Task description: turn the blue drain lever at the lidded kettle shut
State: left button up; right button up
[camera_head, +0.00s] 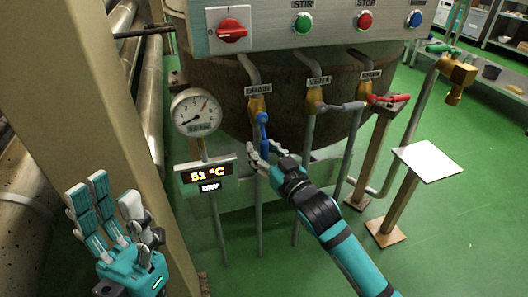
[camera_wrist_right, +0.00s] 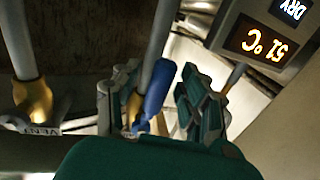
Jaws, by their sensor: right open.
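The blue drain lever (camera_head: 263,131) is on the brass valve under the DRAIN label, at the front of the kettle (camera_head: 226,78). It hangs down along the pipe. My right gripper (camera_head: 265,154) is at the lever's lower end, its fingers apart. In the right wrist view the blue lever (camera_wrist_right: 157,92) lies between the two open fingers (camera_wrist_right: 165,105); I cannot tell whether they touch it. The kettle's lid is not in view. My left gripper (camera_head: 115,220) is open and empty at the lower left, away from the kettle.
A grey-handled VENT valve (camera_head: 315,100) and a red-handled valve (camera_head: 388,99) stand to the right of the drain valve. A pressure gauge (camera_head: 196,112) and a display reading 51 °C and DRY (camera_head: 206,175) are close on the left. A beige column (camera_head: 85,110) stands near my left gripper.

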jog(key=shift+c, duration=0.3)
grip_shut()
jog(key=shift+a+f, duration=0.1)
jog(key=shift+f, duration=0.05)
